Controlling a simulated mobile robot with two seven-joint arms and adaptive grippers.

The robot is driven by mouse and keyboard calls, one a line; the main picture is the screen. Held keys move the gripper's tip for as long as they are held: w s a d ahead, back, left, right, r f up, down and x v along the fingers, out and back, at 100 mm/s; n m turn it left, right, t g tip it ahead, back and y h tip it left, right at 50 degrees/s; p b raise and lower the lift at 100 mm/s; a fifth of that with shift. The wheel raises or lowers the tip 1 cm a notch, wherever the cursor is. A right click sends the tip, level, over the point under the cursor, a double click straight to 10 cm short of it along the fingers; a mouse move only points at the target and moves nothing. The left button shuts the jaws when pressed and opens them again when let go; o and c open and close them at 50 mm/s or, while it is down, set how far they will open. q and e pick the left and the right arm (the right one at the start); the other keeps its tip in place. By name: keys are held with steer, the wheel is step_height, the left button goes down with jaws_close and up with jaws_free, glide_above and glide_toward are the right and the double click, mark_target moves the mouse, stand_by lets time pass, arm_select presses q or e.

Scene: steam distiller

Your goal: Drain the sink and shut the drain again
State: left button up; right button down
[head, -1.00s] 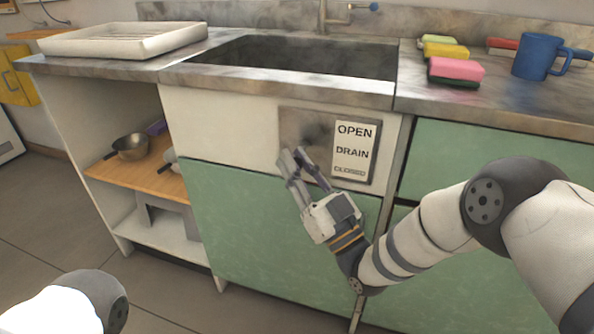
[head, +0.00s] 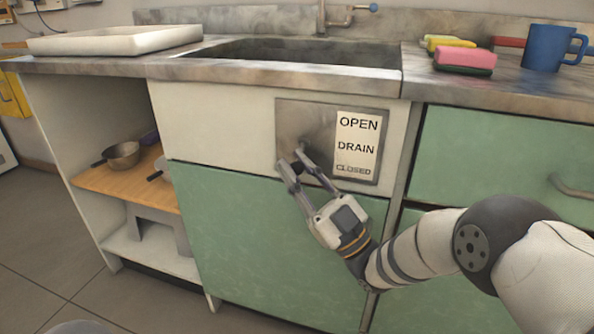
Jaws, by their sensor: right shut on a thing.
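The sink (head: 290,50) is a metal basin set in the counter. Its inside is dark and I cannot see whether water stands in it. Below it, a metal drain plate (head: 305,118) on the white panel carries a label (head: 357,147) with OPEN at the top, DRAIN in the middle and CLOSED at the bottom. My right gripper (head: 294,163) is at the plate's lower left, shut on the drain handle, a small dark part mostly hidden by the fingers. The handle's exact position is hard to read. My left gripper is out of view.
A white tray (head: 115,41) lies on the counter to the left. Sponges (head: 464,58) and a blue mug (head: 546,48) stand at the right. Green fronts (head: 235,235) are below the plate. An open shelf (head: 120,180) at the left holds a metal pan (head: 124,154).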

mark_target(297, 162)
steer(key=shift+f, duration=0.15)
steer(key=c, duration=1.4)
jaws_free()
step_height(297, 162, up, 10)
steer(key=shift+r, duration=0.1)
